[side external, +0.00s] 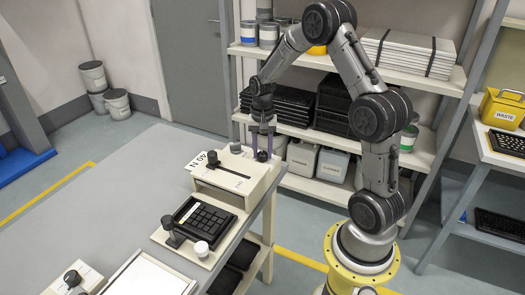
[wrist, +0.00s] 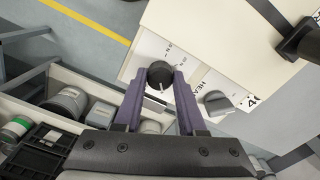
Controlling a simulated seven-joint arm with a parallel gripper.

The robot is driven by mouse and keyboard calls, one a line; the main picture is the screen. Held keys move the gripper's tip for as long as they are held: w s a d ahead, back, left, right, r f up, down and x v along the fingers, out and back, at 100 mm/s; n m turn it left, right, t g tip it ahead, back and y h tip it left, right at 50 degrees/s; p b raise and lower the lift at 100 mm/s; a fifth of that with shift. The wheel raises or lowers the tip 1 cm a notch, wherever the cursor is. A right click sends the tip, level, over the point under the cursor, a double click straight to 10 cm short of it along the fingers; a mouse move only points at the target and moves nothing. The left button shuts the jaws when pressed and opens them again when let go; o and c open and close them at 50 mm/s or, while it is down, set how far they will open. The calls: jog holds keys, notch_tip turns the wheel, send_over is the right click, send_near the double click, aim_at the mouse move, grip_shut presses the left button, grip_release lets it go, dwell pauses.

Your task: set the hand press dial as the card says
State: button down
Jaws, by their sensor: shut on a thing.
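The hand press (side external: 232,185) is a cream box with a slot and black lever on the table edge. Its black dial (wrist: 160,74) has a white pointer line and sits by small printed marks, partly readable as N. My gripper (wrist: 158,82) has its purple fingers closed on both sides of the dial. In the wrist view only part of a figure 4 shows.
A second, grey knob (wrist: 215,103) stands close beside my right finger, near a label starting HEA. The black lever (wrist: 300,42) rises at the upper right. A keypad (side external: 205,216) sits in front of the press. Shelves (side external: 300,95) stand behind.

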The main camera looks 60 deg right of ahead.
aim_at(263, 153)
jog(key=shift+r, duration=0.1)
jog(key=shift+c, duration=2.4)
grip_release()
notch_tip(263, 153, up, 14)
